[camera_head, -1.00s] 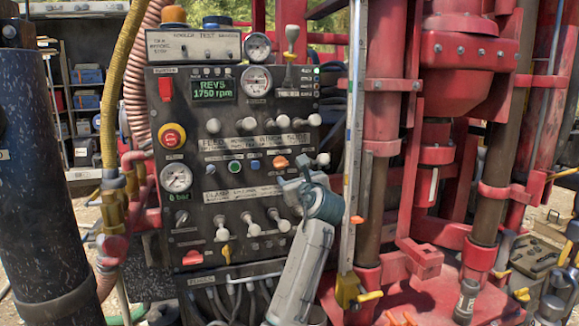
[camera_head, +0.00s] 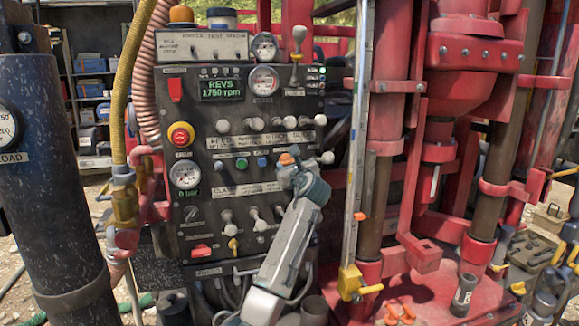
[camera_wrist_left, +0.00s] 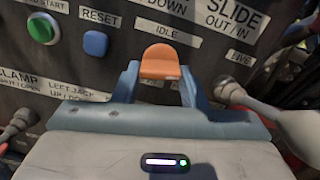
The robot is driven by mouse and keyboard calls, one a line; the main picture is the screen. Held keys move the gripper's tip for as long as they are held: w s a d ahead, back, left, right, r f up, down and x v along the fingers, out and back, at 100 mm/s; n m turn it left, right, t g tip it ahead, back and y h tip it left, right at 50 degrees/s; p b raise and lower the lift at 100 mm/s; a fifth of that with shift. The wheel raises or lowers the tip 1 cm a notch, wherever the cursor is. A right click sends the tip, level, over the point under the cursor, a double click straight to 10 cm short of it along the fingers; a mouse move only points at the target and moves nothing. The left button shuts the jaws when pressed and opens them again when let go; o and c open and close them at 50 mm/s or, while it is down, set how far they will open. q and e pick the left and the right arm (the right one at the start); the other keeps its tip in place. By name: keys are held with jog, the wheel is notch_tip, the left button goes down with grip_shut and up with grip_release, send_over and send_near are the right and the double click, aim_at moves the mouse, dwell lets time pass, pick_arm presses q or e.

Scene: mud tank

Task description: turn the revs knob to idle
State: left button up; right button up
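The revs knob (camera_head: 287,159) is orange and sits on the dark control panel (camera_head: 215,268). My left gripper (camera_head: 294,168) is at the knob, coming from below right. In the left wrist view its two blue-grey fingers (camera_wrist_left: 160,78) stand apart, one on each side of the knob; I see no clear grip on it. The revs display (camera_head: 221,89) reads 1750 rpm. My right gripper is out of view.
A green button (camera_wrist_left: 41,29) and a blue reset button (camera_wrist_left: 95,43) lie left of the knob. A pale lever (camera_wrist_left: 236,92) is close to the right finger. More levers (camera_head: 254,219) stand below. A red rig frame (camera_head: 385,150) rises to the right.

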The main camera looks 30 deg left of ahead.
pick_arm(q)
jog(key=shift+c, duration=1.4)
jog(key=shift+w+d+r+n+b, duration=0.1)
jog(key=shift+n+b, duration=1.95)
jog(key=shift+n, duration=1.8)
jog(key=shift+w+r+n+b, duration=0.1)
jog(key=shift+n+b, duration=1.95)
jog(key=shift+n, duration=1.8)
jog(key=o, duration=1)
